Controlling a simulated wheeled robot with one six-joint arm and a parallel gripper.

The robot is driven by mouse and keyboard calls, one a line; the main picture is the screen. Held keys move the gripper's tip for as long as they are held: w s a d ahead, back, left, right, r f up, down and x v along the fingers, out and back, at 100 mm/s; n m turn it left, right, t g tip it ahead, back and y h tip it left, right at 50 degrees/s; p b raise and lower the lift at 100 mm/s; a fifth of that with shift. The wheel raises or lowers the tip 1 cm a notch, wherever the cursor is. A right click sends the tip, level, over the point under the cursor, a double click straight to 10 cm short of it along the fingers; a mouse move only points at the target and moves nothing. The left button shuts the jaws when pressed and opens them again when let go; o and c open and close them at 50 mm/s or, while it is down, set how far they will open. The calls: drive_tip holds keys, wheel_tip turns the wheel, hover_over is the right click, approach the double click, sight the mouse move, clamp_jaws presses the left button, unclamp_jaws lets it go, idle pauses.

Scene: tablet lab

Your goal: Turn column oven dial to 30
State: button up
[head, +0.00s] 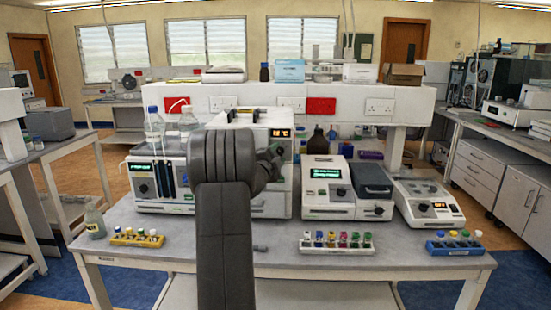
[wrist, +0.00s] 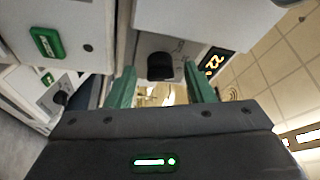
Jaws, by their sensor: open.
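The column oven (head: 270,206) is a white unit on the bench, largely hidden behind my arm in the head view. Its small lit display (head: 281,133) is at its upper right; in the wrist view the amber display (wrist: 212,62) appears to read 22, turned on its side. The black dial (wrist: 160,66) sits on the white front panel in the wrist view. My gripper (wrist: 161,84) is open, its two green fingers to the left and right of the dial in the picture. I cannot tell whether the fingertips reach around it. The dial is hidden in the head view.
A white instrument with a green display (head: 326,173) stands right of the oven, and another unit (head: 428,203) farther right. Left is a white instrument with bottles on top (head: 150,180). Vial racks (head: 137,238) (head: 337,243) (head: 455,244) line the bench's front edge.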

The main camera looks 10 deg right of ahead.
drive_tip(key=b+v, duration=0.3)
drive_tip(key=v, duration=1)
drive_tip(key=shift+s+a+b, duration=0.25)
drive_tip(key=shift+s+b, duration=0.05)
drive_tip(key=shift+b, duration=0.05)
drive_tip(key=p+x, duration=0.3)
drive_tip(key=x, duration=1.1)
drive_tip(key=shift+p, duration=0.4)
drive_tip(key=shift+s, duration=0.1)
